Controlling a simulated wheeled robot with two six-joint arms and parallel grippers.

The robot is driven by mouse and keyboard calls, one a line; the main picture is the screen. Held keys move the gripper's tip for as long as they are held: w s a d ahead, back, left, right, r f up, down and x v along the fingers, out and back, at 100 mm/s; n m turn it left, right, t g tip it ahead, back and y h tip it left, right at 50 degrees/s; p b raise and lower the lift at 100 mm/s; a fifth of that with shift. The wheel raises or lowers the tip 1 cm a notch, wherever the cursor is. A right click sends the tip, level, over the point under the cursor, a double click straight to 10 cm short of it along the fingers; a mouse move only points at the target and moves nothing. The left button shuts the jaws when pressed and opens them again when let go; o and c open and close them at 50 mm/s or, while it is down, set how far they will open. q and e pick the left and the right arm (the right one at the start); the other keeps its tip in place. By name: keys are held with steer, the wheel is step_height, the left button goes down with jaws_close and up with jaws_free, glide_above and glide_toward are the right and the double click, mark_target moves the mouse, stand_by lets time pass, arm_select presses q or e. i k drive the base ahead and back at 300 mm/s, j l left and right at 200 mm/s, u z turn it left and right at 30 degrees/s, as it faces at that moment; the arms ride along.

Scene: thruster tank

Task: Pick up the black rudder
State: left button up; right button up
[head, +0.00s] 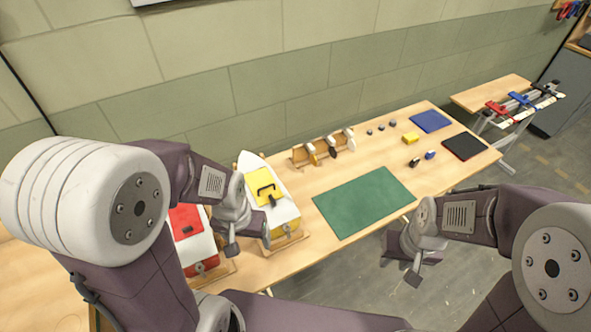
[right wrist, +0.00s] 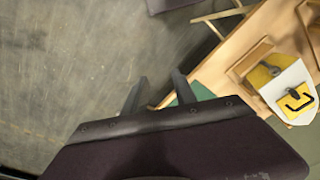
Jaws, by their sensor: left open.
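The black rudder (head: 333,153) appears to be the dark piece in the wooden rack (head: 300,158) at the table's back, between an orange-marked piece (head: 312,153) and a white piece (head: 349,139). It is small, so its exact shape is hard to tell. My left gripper (head: 249,241) is open and empty, in front of the yellow-and-white boat and well left of the rack. My right gripper (head: 401,268) hangs beyond the table's front edge, away from the rack. In the right wrist view its fingers (right wrist: 157,92) are apart with nothing between them.
The yellow-and-white boat (head: 284,213) and a red-and-white boat (head: 201,247) stand at left. A green mat (head: 364,202), blue mat (head: 431,121), black tray (head: 465,147), yellow block (head: 411,138) and several small parts lie on the table (head: 400,165). A side table (head: 490,92) holds clamps.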

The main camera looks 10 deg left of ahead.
mark_target(332, 151)
steer(key=i+l+u, duration=0.2)
steer(key=u, duration=0.25)
steer(key=i+l+u, duration=0.1)
steer(key=l+u, duration=0.35)
steer(key=i+l+u, duration=0.1)
steer(key=l+u, duration=0.2)
steer(key=u, duration=0.15)
steer(key=l+u, duration=0.85)
steer(key=k+j, duration=0.05)
